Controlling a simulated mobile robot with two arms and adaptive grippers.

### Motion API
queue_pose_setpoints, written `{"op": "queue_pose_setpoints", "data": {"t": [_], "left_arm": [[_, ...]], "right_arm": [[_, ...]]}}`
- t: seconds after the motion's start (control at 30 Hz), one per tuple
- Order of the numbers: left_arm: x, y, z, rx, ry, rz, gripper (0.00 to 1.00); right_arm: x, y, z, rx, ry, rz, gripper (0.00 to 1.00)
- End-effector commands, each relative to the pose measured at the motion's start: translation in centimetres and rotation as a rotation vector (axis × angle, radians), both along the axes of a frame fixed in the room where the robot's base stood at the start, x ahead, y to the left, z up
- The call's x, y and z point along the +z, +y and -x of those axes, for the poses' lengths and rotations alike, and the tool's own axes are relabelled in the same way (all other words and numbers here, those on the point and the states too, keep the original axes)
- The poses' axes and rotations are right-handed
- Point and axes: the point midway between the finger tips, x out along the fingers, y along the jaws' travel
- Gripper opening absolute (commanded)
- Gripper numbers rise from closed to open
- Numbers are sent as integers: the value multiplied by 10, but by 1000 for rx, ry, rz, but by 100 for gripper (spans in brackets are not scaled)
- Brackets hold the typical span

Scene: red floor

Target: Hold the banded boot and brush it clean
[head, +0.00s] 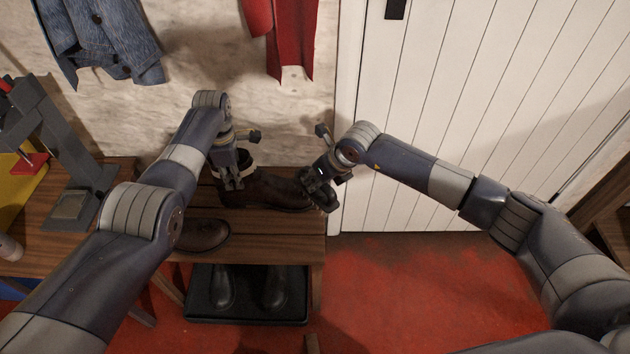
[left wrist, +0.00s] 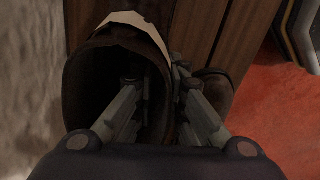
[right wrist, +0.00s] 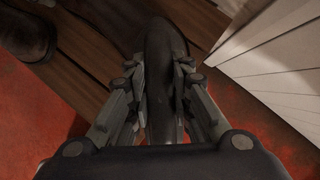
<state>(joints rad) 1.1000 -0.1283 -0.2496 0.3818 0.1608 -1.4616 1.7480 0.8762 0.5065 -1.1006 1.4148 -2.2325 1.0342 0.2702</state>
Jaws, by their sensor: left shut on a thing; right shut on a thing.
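The banded boot (head: 262,190) is dark brown and stands on the wooden bench, toe to the right. Its pale band (left wrist: 140,22) and open top show in the left wrist view. My left gripper (head: 232,182) is shut on the wall of the boot's shaft, one finger inside the opening. My right gripper (head: 318,178) is at the boot's toe, shut on a dark oblong thing that looks like the brush (head: 325,198). It also shows between the fingers in the right wrist view (right wrist: 162,95). Its bristles are hidden; I cannot tell whether it touches the boot.
The bench (head: 290,244) also holds another brown shoe (head: 202,236) at the front. Below, a black tray (head: 245,317) holds a pair of dark boots. A grey stand (head: 85,165) is at the left. A white panelled door (head: 450,100) is at the right, with open red floor before it.

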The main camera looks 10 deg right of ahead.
Motion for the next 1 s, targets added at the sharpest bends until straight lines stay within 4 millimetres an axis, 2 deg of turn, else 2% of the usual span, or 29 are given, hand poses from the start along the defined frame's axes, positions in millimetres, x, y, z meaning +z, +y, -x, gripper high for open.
{"op": "queue_pose_setpoints", "data": {"t": [0.43,0.97,1.0], "left_arm": [[0,-3,1,-2,2,5,0],[0,-3,1,-2,2,5,0],[-1,-3,1,-2,2,5,16]], "right_arm": [[35,-4,0,-1,-1,0,0],[38,-4,1,-1,0,0,0],[38,-4,1,-1,0,0,0]]}}
